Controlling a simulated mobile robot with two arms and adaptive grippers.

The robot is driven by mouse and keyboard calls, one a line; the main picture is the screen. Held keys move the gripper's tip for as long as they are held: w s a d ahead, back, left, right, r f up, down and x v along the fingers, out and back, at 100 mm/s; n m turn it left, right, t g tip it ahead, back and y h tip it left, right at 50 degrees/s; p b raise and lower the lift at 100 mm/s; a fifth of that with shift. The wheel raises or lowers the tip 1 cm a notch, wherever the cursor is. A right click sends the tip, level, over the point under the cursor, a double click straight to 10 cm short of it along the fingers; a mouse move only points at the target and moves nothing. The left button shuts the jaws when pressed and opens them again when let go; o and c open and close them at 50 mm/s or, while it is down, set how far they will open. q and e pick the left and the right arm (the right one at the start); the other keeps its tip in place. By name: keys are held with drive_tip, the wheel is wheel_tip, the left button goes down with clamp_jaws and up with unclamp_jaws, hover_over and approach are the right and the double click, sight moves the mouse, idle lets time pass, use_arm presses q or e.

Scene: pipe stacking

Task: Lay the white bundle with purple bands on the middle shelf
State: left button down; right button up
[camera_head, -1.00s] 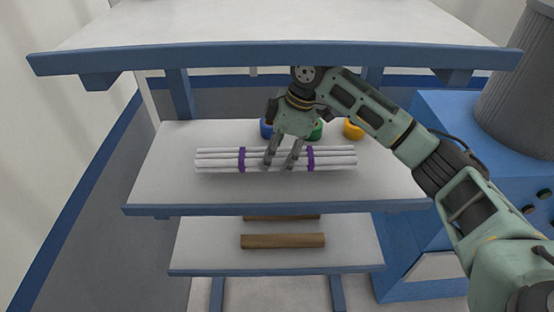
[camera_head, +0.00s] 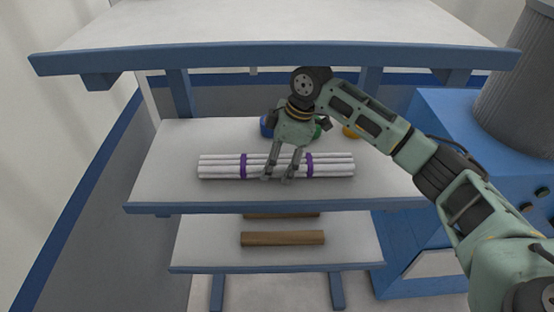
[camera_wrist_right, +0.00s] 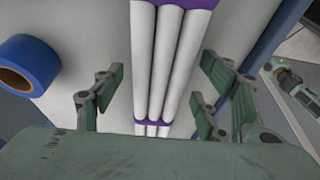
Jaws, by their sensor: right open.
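The white bundle with purple bands (camera_head: 222,168) lies lengthwise across the middle shelf (camera_head: 165,190), appearing to rest on it. My right gripper (camera_head: 277,178) is over the bundle's middle, between the two purple bands, with its fingers pointing down. In the right wrist view the white tubes of the bundle (camera_wrist_right: 168,65) run between the open fingers of the gripper (camera_wrist_right: 160,100), with gaps on both sides. The bundle's underside is hidden. My left gripper is out of view.
Behind the bundle stand a blue roll (camera_head: 266,127), a green roll (camera_head: 317,130) and a yellow roll (camera_head: 349,132), partly behind my arm. The top shelf (camera_head: 270,22) overhangs above. Brown bars (camera_head: 282,239) lie on the lower shelf. A blue cabinet (camera_head: 440,105) stands at right.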

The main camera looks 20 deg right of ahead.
drive_tip(key=shift+r, duration=0.1)
drive_tip(key=b+v, duration=0.1)
drive_tip(key=v, duration=0.4)
drive_tip(key=shift+d+r, duration=0.1)
drive_tip(key=shift+d, duration=0.15)
drive_tip(key=b, duration=0.2)
approach(324, 159)
drive_tip(key=x, duration=0.5)
